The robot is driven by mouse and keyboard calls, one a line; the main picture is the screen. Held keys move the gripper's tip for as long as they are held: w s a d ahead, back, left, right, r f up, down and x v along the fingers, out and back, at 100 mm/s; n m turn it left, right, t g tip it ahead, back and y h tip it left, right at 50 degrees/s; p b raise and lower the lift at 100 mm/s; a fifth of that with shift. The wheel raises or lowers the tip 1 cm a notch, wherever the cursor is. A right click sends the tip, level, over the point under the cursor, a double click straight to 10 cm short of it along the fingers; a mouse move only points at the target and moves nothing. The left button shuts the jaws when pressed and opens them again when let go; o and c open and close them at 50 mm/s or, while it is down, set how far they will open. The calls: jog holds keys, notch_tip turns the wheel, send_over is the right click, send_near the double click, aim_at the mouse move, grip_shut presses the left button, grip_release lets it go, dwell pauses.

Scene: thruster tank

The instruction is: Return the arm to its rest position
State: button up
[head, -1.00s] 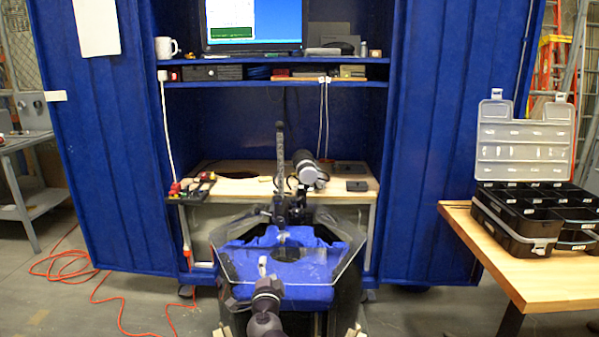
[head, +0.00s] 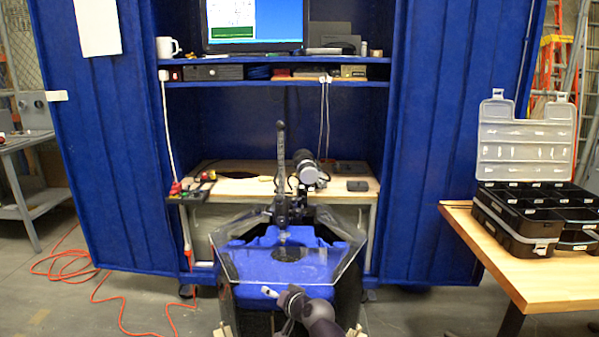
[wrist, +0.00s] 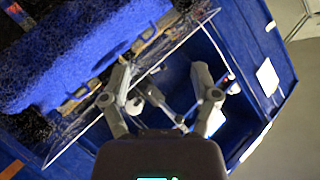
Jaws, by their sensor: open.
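My gripper (wrist: 172,103) is open in the wrist view, its two grey fingers spread apart with nothing held between them. My dark arm (head: 322,327) shows at the bottom middle of the head view, in front of the tank; the gripper's fingers are not clear there. The thruster tank (head: 342,268) has clear, angled walls and a blue inside. In the wrist view, a clear tank edge and a rough blue surface (wrist: 80,62) lie at the upper left, beyond the fingers.
A blue cabinet (head: 430,150) with open doors stands behind the tank, holding a monitor (head: 254,22) and a wooden worktop (head: 240,187). A wooden table (head: 545,275) with an open black organizer case (head: 530,222) is at right. An orange cable (head: 100,290) lies on the floor at left.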

jog(key=s+d+f+g+h, duration=0.3)
jog(key=s+d+f+g, duration=0.1)
jog(key=d, duration=0.4)
jog(key=s+d+f+g+h, duration=0.3)
jog(key=s+d, duration=0.2)
jog(key=d, duration=0.3)
jog(key=s+d+f+g+h, duration=0.2)
jog(key=s+d+f+g, duration=0.2)
jog(key=d, duration=0.4)
notch_tip(320, 180, up, 24)
jog(key=p, duration=2.5)
jog(key=shift+a+r+n, duration=0.25)
jog(key=shift+a+n, duration=0.05)
jog(key=shift+a, duration=0.1)
